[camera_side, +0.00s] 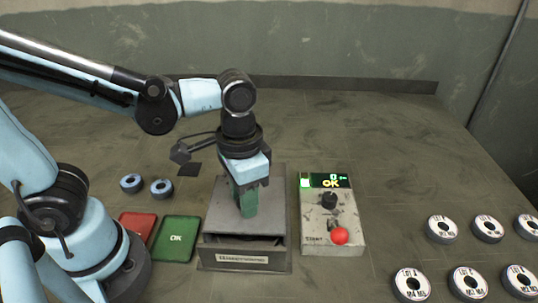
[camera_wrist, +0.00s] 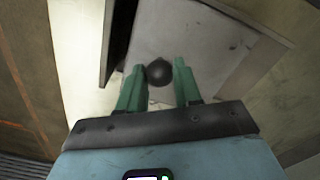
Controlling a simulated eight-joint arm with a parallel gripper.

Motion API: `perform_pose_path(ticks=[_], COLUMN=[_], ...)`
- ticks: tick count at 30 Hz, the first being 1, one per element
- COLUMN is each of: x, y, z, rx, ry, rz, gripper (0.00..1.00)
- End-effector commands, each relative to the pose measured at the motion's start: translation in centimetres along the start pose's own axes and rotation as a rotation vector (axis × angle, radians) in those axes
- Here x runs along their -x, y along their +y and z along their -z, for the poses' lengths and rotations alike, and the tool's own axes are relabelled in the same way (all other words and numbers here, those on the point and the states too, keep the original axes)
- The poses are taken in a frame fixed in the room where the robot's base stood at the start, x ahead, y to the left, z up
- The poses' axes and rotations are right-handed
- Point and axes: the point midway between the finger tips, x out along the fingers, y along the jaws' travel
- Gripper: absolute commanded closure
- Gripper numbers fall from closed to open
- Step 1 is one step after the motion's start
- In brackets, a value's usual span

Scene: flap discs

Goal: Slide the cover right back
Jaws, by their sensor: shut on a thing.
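A grey metal box (camera_side: 245,260) with a label on its front stands in the middle of the table. Its flat grey cover (camera_side: 272,195) lies on top, and a dark gap shows along the front below the cover's edge. The wrist view shows the fingers (camera_wrist: 158,80) on either side of the knob. The fingers hide the knob in the side view.
A control box (camera_side: 331,240) with a red button and a lit "OK" display stands right of the grey box. A green "OK" pad (camera_side: 176,238) and a red pad (camera_side: 137,225) lie left. Two blue-rimmed discs (camera_side: 146,186) lie behind them. Several white-topped discs (camera_side: 487,229) lie at right.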

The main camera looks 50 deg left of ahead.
Motion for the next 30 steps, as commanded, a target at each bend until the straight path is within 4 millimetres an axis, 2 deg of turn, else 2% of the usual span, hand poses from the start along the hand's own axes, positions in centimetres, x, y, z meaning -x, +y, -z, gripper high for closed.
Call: perform_pose_path(ticks=[30], x=[0.0], y=[-5.6], z=[3.4], rx=[0.002], ry=[0.003], rz=[-0.001], gripper=[0.83])
